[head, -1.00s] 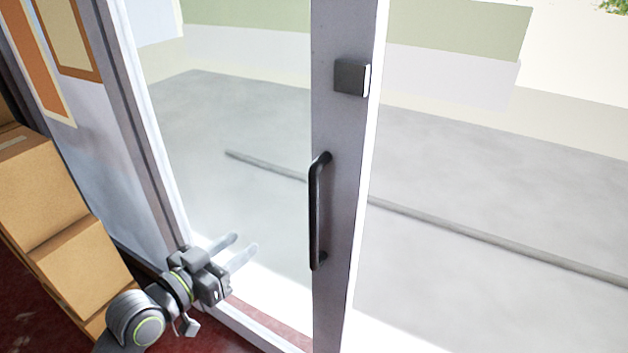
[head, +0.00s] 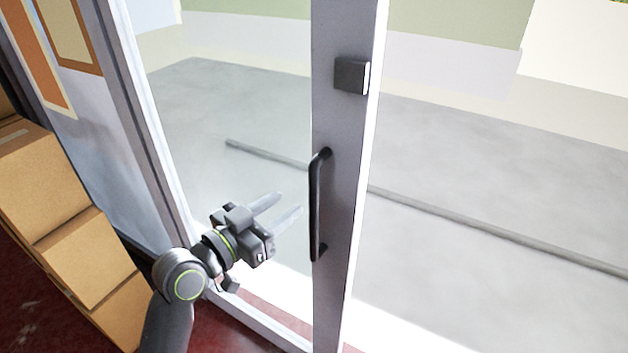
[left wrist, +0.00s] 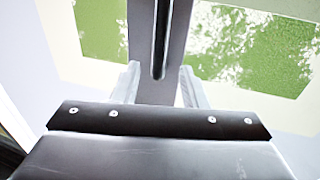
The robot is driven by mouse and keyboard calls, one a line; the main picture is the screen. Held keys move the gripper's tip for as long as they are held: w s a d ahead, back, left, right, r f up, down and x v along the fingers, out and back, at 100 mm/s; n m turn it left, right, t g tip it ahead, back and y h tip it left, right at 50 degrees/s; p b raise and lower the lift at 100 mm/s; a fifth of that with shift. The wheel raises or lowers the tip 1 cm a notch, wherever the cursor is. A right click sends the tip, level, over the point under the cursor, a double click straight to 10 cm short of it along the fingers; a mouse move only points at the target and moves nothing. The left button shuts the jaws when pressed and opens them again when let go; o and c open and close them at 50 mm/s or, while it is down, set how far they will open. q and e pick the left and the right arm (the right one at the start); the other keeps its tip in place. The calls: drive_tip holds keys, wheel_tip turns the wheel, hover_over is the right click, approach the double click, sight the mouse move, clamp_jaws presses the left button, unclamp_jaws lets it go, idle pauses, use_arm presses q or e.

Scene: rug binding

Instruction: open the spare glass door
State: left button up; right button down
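The glass door has a grey metal stile (head: 343,190) with a black vertical bar handle (head: 316,205) and a dark square lock block (head: 351,76) above it. My left gripper (head: 284,206) is open and empty, to the left of the handle, its fingers pointing toward it. In the left wrist view the handle (left wrist: 161,40) stands upright ahead, between the two spread fingers in the picture (left wrist: 160,88). The gripper appears apart from the handle. My right gripper is not in view.
Stacked cardboard boxes (head: 85,260) stand at the left, near the door frame (head: 150,130). Red floor (head: 225,325) shows below. Pavement (head: 480,180) lies beyond the glass, and bright open space is to the right of the stile.

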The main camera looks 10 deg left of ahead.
sight(310, 188)
use_arm(q)
drive_tip(key=p+x, duration=0.2)
drive_tip(key=x, duration=0.7)
drive_tip(key=shift+w+d, duration=0.1)
clamp_jaws()
